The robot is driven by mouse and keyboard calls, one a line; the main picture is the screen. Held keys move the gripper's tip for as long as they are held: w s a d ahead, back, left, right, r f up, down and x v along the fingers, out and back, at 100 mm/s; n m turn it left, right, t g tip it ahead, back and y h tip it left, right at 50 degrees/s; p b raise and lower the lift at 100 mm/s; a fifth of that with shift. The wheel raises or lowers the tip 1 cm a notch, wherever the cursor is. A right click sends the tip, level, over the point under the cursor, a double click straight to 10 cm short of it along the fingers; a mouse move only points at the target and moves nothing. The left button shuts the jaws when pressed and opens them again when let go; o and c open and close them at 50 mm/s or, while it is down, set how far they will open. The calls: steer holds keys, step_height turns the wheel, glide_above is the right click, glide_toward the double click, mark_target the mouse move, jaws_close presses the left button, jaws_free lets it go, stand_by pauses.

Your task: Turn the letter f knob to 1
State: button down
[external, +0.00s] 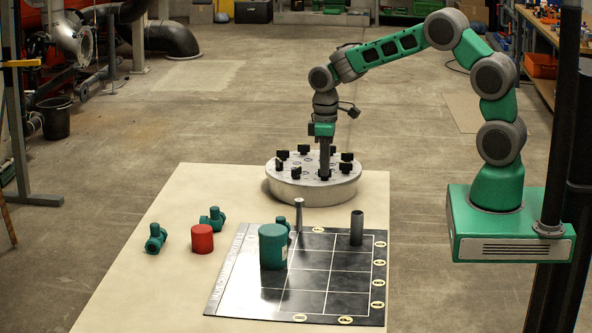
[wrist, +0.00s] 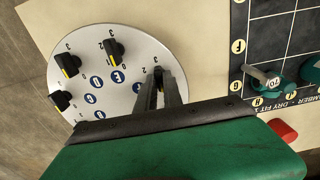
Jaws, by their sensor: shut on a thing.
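A round pale grey plate (external: 312,192) carries a ring of black knobs; it also shows in the wrist view (wrist: 120,110). My gripper (external: 325,174) points straight down at the near right part of this ring. In the wrist view its fingers (wrist: 160,88) are shut on a black knob (wrist: 158,71), which they mostly hide. Other knobs with yellow marks are free, one at the top (wrist: 115,50) and one at the upper left (wrist: 68,65). Blue letter discs (wrist: 118,76) lie inside the ring. I cannot clearly read the held knob's letter or its pointer.
The plate stands on a beige table (external: 190,215). In front lies a black grid board (external: 340,290) with a teal can (external: 273,248) and a grey tube (external: 357,228). A red cylinder (external: 202,239) and teal fittings (external: 155,238) are at the left. Neighbouring knobs stand close.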

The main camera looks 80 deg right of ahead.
steer(key=shift+m, duration=0.4)
steer(key=m+b, duration=0.1)
steer(key=m, duration=0.4)
steer(key=shift+m, duration=0.3)
steer(key=m, duration=0.5)
steer(key=shift+b, duration=0.35)
steer(key=shift+r+m, duration=0.1)
steer(key=shift+m, duration=0.2)
steer(key=c, duration=1.5)
jaws_free()
step_height(320, 180, up, 8)
steer(key=shift+f+b, duration=0.1)
steer(key=shift+b, duration=0.35)
